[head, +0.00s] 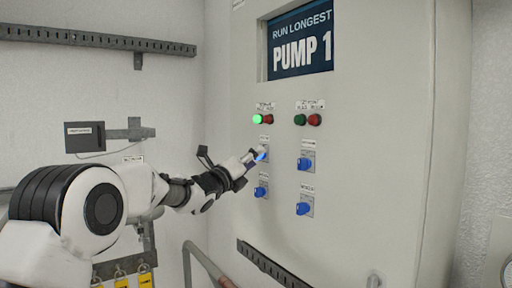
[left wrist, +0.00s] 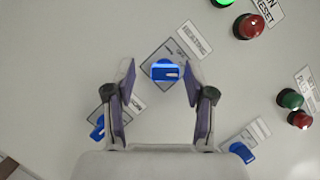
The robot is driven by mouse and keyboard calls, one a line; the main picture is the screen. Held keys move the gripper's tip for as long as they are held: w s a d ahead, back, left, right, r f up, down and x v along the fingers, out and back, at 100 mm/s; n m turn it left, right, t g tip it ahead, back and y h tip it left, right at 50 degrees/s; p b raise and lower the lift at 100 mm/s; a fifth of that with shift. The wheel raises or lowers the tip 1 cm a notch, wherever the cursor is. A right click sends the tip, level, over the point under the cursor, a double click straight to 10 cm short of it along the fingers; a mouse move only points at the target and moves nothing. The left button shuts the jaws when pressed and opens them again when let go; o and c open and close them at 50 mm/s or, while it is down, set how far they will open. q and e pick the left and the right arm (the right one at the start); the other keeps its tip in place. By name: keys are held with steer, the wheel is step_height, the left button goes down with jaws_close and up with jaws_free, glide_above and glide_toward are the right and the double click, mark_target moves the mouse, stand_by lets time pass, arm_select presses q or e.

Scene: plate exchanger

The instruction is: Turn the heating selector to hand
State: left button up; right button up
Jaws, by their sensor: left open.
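The heating selector is a blue knob (left wrist: 165,71) on a grey plate beneath a label reading HEATING (left wrist: 195,40) in the left wrist view. Its handle lies level in that picture, with a white mark toward its right end; the plate is tilted. In the head view the knob (head: 261,156) is partly hidden by my left gripper (head: 252,159). My left gripper (left wrist: 158,77) is open, its two fingers on either side of the knob with visible gaps. My right gripper is not in view.
Other blue selectors (head: 304,163) sit right of and below it on the pale cabinet (head: 370,150). Green and red lamps or buttons (head: 300,119) are above; one green (head: 257,119) is lit. A display (head: 300,42) reads PUMP 1. A grey rail (head: 268,264) runs low on the cabinet.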

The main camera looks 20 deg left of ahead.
arm_select(q)
steer(key=shift+w+d+r, duration=0.1)
steer(key=shift+d+r, duration=0.2)
steer(key=shift+d, duration=0.15)
steer(key=shift+a, duration=0.15)
jaws_close()
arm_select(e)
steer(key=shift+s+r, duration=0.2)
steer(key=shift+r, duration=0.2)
arm_select(q)
steer(key=shift+n+y, duration=0.3)
steer(key=shift+n, duration=0.2)
steer(key=shift+r+n+g+y+p, duration=0.25)
steer(key=shift+n+g, duration=0.7)
steer(key=shift+n, duration=1.7)
steer(key=shift+n+g+y, duration=0.4)
steer(key=shift+n+g, duration=0.5)
steer(key=shift+n, duration=1.8)
steer(key=shift+r+n+g+y+p, duration=0.25)
steer(key=shift+n+g, duration=0.7)
steer(key=shift+n, duration=1.7)
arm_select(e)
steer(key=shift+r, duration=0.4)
arm_select(q)
steer(key=shift+f, duration=0.15)
